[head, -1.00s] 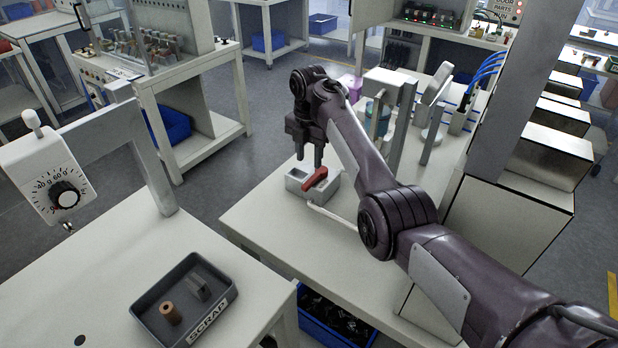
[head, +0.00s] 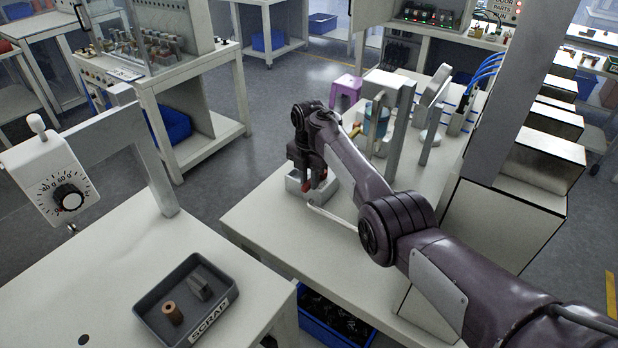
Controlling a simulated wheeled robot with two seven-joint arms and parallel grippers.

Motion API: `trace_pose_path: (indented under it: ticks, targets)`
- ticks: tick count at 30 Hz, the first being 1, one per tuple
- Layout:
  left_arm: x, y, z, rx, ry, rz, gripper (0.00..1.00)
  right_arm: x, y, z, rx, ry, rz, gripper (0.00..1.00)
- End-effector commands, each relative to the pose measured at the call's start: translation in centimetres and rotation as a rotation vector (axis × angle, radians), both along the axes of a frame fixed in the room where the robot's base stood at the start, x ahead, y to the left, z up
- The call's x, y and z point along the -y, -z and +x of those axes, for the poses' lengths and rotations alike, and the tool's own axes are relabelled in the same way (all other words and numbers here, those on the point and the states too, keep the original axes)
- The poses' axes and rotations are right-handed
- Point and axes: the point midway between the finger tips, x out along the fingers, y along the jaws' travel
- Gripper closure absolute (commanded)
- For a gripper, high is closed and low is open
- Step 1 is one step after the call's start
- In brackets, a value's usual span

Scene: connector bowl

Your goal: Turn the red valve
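The red valve (head: 307,186) is a small red lever handle on a pale grey block (head: 293,183) with a thin pipe, on the white bench at the centre. Only a small part of the red handle shows. My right gripper (head: 312,180) points down right at the handle, its fingers overlapping it in the head view. The arm and fingers hide most of the handle, so I cannot tell whether the fingers are closed on it or how far it is turned. My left gripper is not in view.
Grey posts (head: 398,118) and a blue-green jar (head: 377,118) stand behind my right arm. A scrap tray (head: 150,325) with two small parts sits on the near left table, below a white dial box (head: 50,178). The bench front left of the block is clear.

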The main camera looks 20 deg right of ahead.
Motion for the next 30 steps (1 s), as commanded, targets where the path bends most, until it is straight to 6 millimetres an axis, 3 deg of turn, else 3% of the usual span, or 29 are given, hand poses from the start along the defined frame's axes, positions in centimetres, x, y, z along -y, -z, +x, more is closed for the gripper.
trace_pose_path:
  ticks: [1, 4, 20, 30]
  targets:
    - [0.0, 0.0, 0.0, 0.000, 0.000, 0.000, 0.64, 0.0, 0.0, 0.0, 0.000, 0.000, 0.000, 0.87]
    - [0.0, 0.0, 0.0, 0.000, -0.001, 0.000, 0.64, 0.0, 0.0, 0.0, 0.000, 0.000, 0.000, 1.00]
    - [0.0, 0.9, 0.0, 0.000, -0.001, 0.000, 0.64, -0.2, 0.2, 0.2, 0.000, 0.054, 0.000, 1.00]
    - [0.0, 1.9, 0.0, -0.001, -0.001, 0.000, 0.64, -0.5, 0.0, 0.7, -0.001, 0.294, -0.001, 1.00]
